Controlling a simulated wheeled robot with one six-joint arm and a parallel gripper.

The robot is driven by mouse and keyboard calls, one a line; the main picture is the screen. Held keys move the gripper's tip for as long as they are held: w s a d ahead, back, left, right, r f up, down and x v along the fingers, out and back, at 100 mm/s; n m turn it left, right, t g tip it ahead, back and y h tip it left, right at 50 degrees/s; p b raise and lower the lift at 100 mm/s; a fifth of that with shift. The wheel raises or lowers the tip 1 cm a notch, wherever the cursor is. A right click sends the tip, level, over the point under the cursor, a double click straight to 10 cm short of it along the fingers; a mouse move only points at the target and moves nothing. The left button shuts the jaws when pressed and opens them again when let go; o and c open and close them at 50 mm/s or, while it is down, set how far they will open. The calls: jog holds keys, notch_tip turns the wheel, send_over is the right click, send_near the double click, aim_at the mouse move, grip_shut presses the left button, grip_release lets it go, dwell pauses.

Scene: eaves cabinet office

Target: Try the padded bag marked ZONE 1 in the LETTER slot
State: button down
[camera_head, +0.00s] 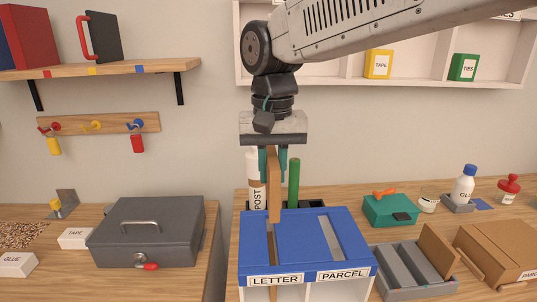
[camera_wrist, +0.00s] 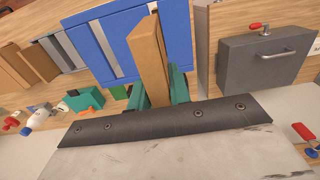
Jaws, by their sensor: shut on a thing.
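My gripper (camera_head: 272,170) is shut on a thin brown padded bag (camera_head: 273,185), held upright and edge-on to the head camera. The bag also shows in the wrist view (camera_wrist: 149,55), between the green fingers. No ZONE 1 marking is visible on it. Its lower end is at the LETTER slot (camera_head: 272,240) in the blue lid (camera_head: 302,228) of a box; I cannot tell whether it is just above the slot or a little inside. The wider PARCEL slot (camera_head: 328,238) is to the right. A brown strip shows below the LETTER label (camera_head: 275,280); I cannot tell what it is.
A white POST tube (camera_head: 256,182) and a green cylinder (camera_head: 294,183) stand right behind the box, close to my fingers. A grey divided tray (camera_head: 413,270) and carton (camera_head: 505,252) lie right. A grey cash box (camera_head: 150,232) sits left, across a gap.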

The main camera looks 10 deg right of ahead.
jog(key=shift+w+f, duration=0.2)
jog(key=shift+f, duration=4)
jog(key=shift+s+f, duration=0.1)
jog(key=shift+f, duration=0.25)
jog(key=shift+r, duration=0.1)
